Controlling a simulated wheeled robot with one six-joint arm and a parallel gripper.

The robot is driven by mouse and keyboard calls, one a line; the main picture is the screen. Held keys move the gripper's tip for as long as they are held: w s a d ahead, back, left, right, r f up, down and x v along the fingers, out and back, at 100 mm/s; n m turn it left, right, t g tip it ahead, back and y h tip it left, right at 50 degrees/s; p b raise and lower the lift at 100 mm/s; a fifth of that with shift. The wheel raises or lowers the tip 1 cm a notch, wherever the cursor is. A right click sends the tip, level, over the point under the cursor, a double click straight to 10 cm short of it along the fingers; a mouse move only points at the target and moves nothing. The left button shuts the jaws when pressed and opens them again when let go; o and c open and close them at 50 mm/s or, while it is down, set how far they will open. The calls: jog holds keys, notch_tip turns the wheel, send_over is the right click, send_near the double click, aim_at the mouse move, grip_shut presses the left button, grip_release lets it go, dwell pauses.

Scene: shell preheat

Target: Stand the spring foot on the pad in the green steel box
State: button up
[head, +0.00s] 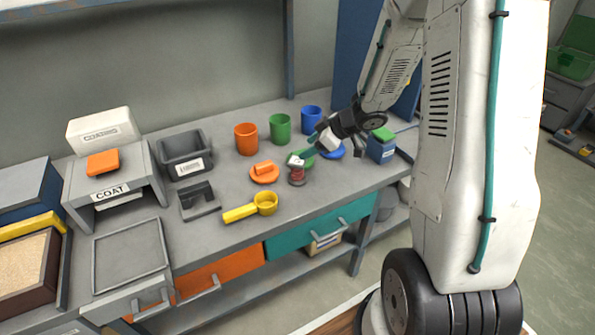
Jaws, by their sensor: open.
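A small dark red and grey piece (297,176), which looks like the spring foot, stands upright on the grey bench near its front edge. A green box (572,66) with a raised lid stands on a grey cabinet at the far upper right, well away from my gripper. The pad inside it cannot be made out.
The grey bench (335,190) is clear at front right.

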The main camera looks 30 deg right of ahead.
aim_at(297, 160)
jog(key=shift+s+a+f+y, duration=0.2)
jog(key=shift+a+f, duration=0.05)
jog(key=shift+f, duration=0.15)
jog(key=shift+s+a+f+y, duration=0.15)
jog(key=shift+a+f+y, duration=0.05)
jog(key=shift+f, duration=0.2)
jog(key=x, duration=0.7)
jog(key=shift+s+f, duration=0.2)
jog(key=shift+f, duration=0.15)
jog(key=c, duration=1.1)
jog(key=shift+o, duration=0.2)
jog(key=shift+a+r, duration=0.1)
jog(key=shift+r, duration=0.05)
